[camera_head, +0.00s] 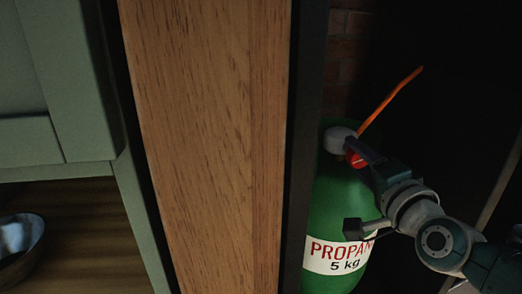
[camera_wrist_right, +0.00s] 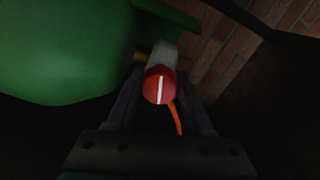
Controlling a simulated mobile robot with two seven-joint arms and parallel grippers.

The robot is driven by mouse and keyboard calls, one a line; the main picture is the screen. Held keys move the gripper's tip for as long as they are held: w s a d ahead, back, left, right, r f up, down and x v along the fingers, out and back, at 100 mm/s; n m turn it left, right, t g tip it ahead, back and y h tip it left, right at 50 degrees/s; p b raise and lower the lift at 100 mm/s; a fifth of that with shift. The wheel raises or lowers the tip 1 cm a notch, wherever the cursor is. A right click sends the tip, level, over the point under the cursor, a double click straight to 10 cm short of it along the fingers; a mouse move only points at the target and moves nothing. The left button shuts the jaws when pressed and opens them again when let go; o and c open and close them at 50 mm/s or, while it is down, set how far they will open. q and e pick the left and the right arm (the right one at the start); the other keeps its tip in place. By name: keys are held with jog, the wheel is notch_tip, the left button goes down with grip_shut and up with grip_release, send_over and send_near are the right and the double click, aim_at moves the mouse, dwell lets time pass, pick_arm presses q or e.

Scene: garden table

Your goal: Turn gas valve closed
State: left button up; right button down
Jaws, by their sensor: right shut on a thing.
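A green propane bottle (camera_head: 333,205) with a white label stands in the dark space behind a wooden panel; its left side is hidden. A grey regulator (camera_head: 337,137) sits on its top with a red gas valve knob (camera_head: 356,160). My right gripper (camera_head: 358,153) reaches in from the right and is at the knob. In the right wrist view the red knob (camera_wrist_right: 159,87) with a white line sits between the two fingers of my right gripper (camera_wrist_right: 160,92), which is shut on it. The white line runs nearly up and down in that view. My left gripper is not in view.
An orange hose (camera_head: 391,101) rises from the regulator to the upper right. The wooden panel (camera_head: 205,140) stands left of the bottle. A green cabinet (camera_head: 60,90) with a metal bowl (camera_head: 18,245) is at the far left. A brick wall (camera_wrist_right: 225,55) lies behind.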

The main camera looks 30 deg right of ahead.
jog(key=shift+m, duration=1)
jog(key=shift+c, duration=1.7)
grip_release()
jog(key=p+v, duration=0.3)
jog(key=v, duration=0.7)
jog(key=shift+p, duration=0.3)
jog(key=shift+r, duration=0.1)
